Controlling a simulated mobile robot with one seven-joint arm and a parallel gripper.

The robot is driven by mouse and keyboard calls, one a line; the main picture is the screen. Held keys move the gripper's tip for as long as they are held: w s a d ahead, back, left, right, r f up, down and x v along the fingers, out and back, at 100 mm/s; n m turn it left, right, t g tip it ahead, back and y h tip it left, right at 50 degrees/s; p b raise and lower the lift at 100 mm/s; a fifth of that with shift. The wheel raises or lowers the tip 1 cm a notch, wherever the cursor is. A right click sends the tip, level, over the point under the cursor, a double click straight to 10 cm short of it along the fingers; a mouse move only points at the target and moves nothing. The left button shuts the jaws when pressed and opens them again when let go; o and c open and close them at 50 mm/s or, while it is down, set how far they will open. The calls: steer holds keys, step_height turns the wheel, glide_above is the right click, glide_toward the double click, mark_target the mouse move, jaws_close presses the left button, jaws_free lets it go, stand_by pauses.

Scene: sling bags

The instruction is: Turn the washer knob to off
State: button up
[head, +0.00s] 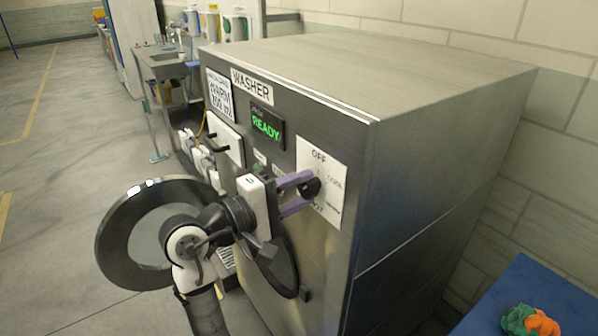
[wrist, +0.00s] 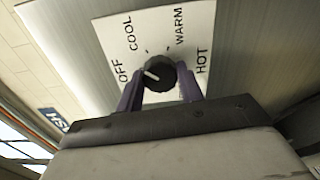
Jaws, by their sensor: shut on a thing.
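The black washer knob (wrist: 163,76) sits on a white dial plate (head: 333,170) on the washer's front. The plate reads OFF, COOL, WARM and HOT. In the wrist view the knob's white mark lies on its left side, the side facing OFF; exact alignment is hard to tell. My gripper (head: 304,192) has its two purple fingers either side of the knob, shut on it. In the wrist view the fingers are partly hidden behind the gripper body. The knob also shows in the head view (head: 311,187), partly covered by the fingers.
The steel washer (head: 330,75) has a green READY display (head: 267,126). Its round door (head: 120,240) stands open to the left, behind my arm. A blue surface (head: 540,290) with an orange and green cloth (head: 530,321) is at lower right. A sink (head: 165,65) stands further back.

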steer(key=n+p, duration=0.1)
steer(key=n, duration=0.2)
steer(key=shift+n, duration=2.4)
steer(key=o, duration=1)
steer(key=b+v, duration=0.3)
steer(key=v, duration=1.1)
steer(key=shift+b, duration=0.3)
